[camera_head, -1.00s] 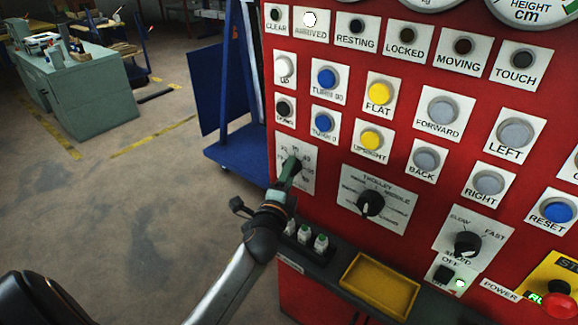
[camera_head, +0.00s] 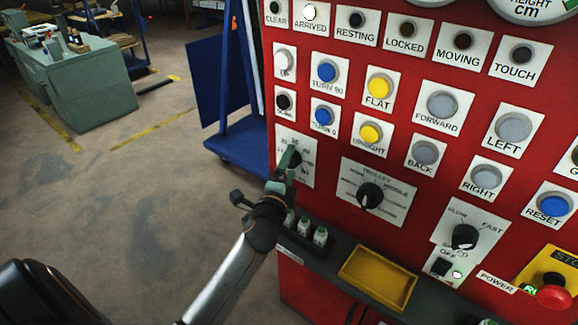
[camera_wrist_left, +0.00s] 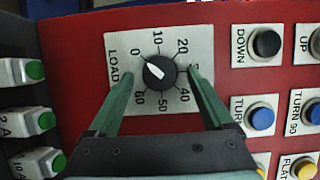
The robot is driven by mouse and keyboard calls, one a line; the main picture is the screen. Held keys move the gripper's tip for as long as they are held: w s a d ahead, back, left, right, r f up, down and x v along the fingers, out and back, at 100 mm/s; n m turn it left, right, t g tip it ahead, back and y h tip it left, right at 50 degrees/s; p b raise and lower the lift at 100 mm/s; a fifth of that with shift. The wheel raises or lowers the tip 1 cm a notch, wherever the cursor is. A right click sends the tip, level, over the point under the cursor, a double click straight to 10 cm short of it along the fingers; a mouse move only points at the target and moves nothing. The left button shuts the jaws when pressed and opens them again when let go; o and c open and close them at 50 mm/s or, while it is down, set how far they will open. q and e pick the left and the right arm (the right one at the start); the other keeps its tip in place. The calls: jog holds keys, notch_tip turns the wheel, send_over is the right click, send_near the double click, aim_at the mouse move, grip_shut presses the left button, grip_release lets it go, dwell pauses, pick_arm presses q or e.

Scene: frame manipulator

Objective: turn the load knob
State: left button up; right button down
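The load knob (camera_wrist_left: 160,72) is a round black knob on a white dial plate (camera_wrist_left: 118,45) marked LOAD, with numbers from 0 to 60. Its white pointer is directed toward the 0 mark. In the head view the knob (camera_head: 295,158) is partly covered by my gripper. My left gripper (camera_wrist_left: 158,82) has its two green fingers on either side of the knob, with a visible gap on each side. In the head view the left gripper (camera_head: 287,163) is at the lower left of the red panel. My right gripper is not in view.
The trolley/middle selector knob (camera_head: 369,195) is right of the load dial. Push buttons, including a blue TURN button (camera_wrist_left: 260,116), are close by. A blue cart (camera_head: 238,150) stands left.

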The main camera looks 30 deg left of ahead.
pick_arm(q)
jog(key=b+v, duration=0.1)
jog(key=v, duration=1.1)
jog(key=shift+s, duration=0.3)
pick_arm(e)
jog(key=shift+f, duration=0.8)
pick_arm(q)
jog(key=shift+d+r, duration=0.1)
jog(key=s+d+f+n+g+h, duration=0.2)
jog(key=s+d+f+n, duration=0.2)
jog(key=f, duration=0.4)
jog(key=s+d+f+n+g+h+p, duration=0.1)
jog(key=s+d+f+n+g+h, duration=0.2)
jog(key=s+f, duration=0.3)
jog(key=s+d+f+n+g+h, duration=0.3)
jog(key=s+d+f+n, duration=0.1)
jog(key=f, duration=0.7)
jog(key=shift+s+d+f+n+p, duration=0.2)
jog(key=shift+s+d+n+p, duration=0.15)
jog(key=shift+d+n, duration=0.35)
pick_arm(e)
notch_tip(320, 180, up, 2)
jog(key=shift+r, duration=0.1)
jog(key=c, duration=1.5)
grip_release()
